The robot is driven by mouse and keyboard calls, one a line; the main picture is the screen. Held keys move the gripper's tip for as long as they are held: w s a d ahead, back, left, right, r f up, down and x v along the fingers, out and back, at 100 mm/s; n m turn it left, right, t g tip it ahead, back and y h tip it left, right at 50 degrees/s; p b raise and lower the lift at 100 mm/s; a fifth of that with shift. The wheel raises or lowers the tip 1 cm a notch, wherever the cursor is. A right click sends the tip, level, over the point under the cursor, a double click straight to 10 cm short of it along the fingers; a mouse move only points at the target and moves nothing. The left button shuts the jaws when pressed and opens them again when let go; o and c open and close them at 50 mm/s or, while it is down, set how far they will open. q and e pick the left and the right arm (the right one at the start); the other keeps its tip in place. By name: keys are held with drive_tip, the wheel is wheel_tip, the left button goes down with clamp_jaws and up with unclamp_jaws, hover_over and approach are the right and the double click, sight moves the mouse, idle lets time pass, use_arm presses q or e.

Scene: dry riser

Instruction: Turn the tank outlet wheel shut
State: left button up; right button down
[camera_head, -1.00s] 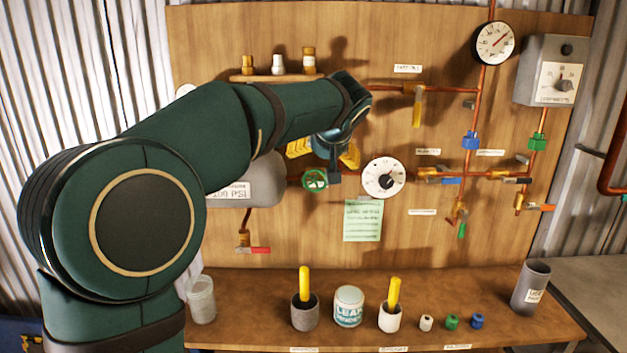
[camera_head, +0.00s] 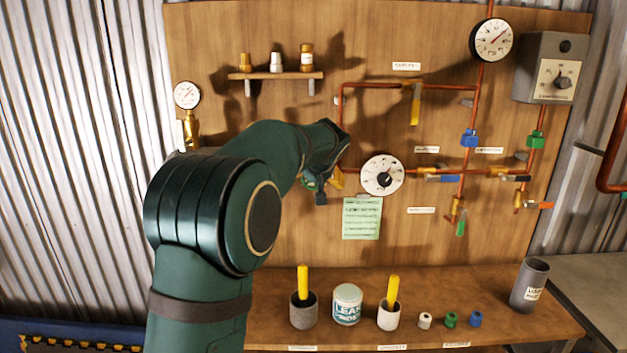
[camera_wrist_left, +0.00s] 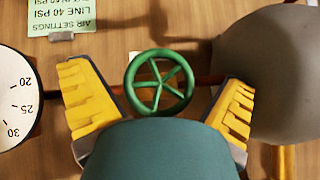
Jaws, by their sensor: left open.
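The tank outlet wheel (camera_wrist_left: 160,83) is a green spoked handwheel on a copper pipe. In the left wrist view it sits between the yellow fingers of my left gripper (camera_wrist_left: 160,100), with a gap on each side. The gripper is open and appears apart from the wheel. In the head view my left gripper (camera_head: 325,182) is at the board, just left of the white dial, and my arm hides most of the wheel. The grey tank (camera_wrist_left: 275,70) shows on the right in the left wrist view and is hidden by my arm in the head view. My right gripper is not in view.
A white dial gauge (camera_head: 382,175) and a green note (camera_head: 362,217) are close beside the gripper. Copper pipes with several coloured valves fill the board's right side. Cups and a tin (camera_head: 347,304) stand on the bench (camera_head: 420,325) below.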

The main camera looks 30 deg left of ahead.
use_arm(q)
drive_tip(key=c, duration=1.2)
drive_tip(key=shift+y, duration=0.3)
drive_tip(key=shift+f+m+g+y+b, duration=0.1)
drive_tip(key=shift+m+g+y+b, duration=0.55)
drive_tip(key=shift+m+y, duration=0.35)
drive_tip(key=shift+m+g+y+b, duration=0.45)
drive_tip(key=shift+m+y, duration=0.05)
drive_tip(key=shift+y, duration=0.6)
